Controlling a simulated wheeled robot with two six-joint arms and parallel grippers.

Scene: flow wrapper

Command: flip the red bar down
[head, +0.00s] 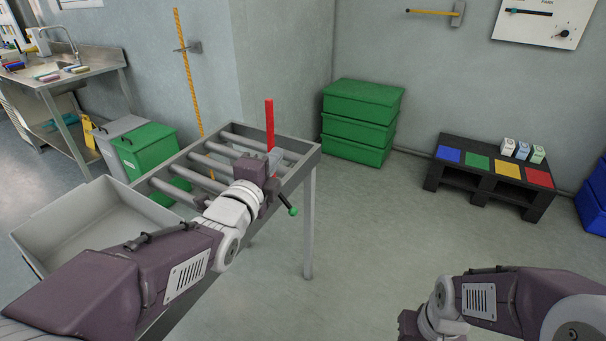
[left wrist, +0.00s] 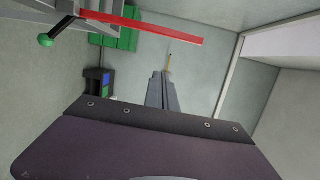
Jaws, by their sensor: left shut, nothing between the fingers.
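The red bar (head: 269,124) stands upright at the far right part of the roller table (head: 306,152). In the left wrist view the red bar (left wrist: 145,26) runs across the top, out from the table frame. My left gripper (head: 274,158) is shut and empty, close to the bar's lower end in the head view. In the left wrist view the shut fingers (left wrist: 162,88) show apart from the bar in the picture. A lever with a green knob (head: 292,211) sticks out from the table's right side. My right gripper (head: 408,322) is only partly visible at the bottom edge; its fingers are hidden.
A grey tray (head: 28,237) sits at the left end of the rollers. Stacked green crates (head: 362,122) stand by the wall behind the table. A black bench (head: 480,190) with coloured squares stands at the right. The floor between table and bench is clear.

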